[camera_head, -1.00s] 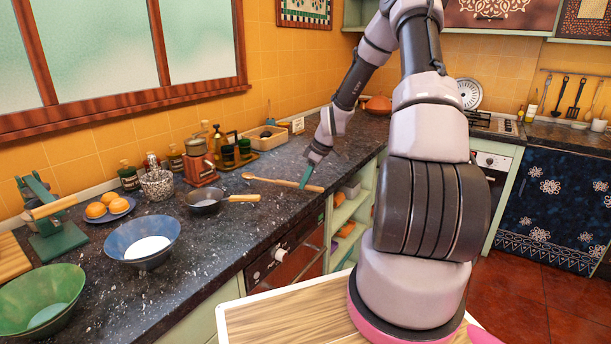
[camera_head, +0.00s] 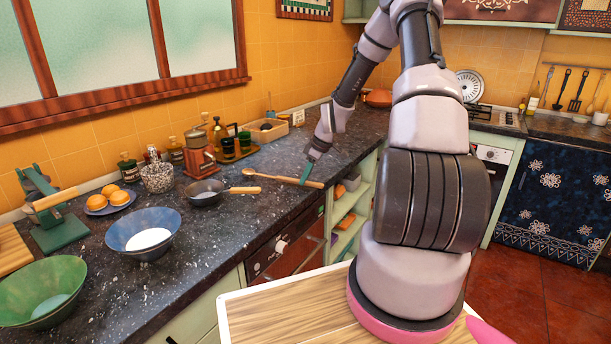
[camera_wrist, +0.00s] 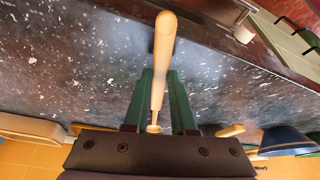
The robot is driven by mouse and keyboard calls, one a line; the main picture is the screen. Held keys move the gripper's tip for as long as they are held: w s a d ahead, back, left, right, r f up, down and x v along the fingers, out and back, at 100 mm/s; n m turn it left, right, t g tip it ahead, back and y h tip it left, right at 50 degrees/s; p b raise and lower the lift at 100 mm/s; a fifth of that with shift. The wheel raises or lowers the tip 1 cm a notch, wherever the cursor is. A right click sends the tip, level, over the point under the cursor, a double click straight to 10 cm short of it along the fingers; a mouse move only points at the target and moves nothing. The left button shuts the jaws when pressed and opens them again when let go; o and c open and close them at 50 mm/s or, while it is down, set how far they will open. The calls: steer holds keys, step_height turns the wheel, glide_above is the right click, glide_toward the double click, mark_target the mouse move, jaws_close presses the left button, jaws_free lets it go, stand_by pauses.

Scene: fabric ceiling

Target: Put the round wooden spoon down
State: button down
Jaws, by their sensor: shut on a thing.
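The round wooden spoon (camera_head: 272,178) lies low over the dark speckled counter, its handle end pointing right toward the counter's front edge. My gripper (camera_head: 306,172) is shut on the spoon's handle. In the wrist view the spoon's handle (camera_wrist: 163,52) runs out between the green fingers (camera_wrist: 158,98) of my gripper. I cannot tell from these frames whether the spoon touches the counter (camera_head: 230,218) or hangs just above it.
A small pan (camera_head: 204,192) with a wooden handle stands left of the spoon. A blue bowl (camera_head: 117,235), a green bowl (camera_head: 25,290) and a plate of oranges (camera_head: 110,207) stand further left. A coffee grinder (camera_head: 198,155) stands behind. The counter beyond my gripper is mostly clear.

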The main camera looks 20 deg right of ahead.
steer(key=shift+f, duration=0.6)
jaws_free()
stand_by(0.3)
steer(key=shift+r, duration=0.15)
stand_by(0.5)
steer(key=shift+r, duration=4.4)
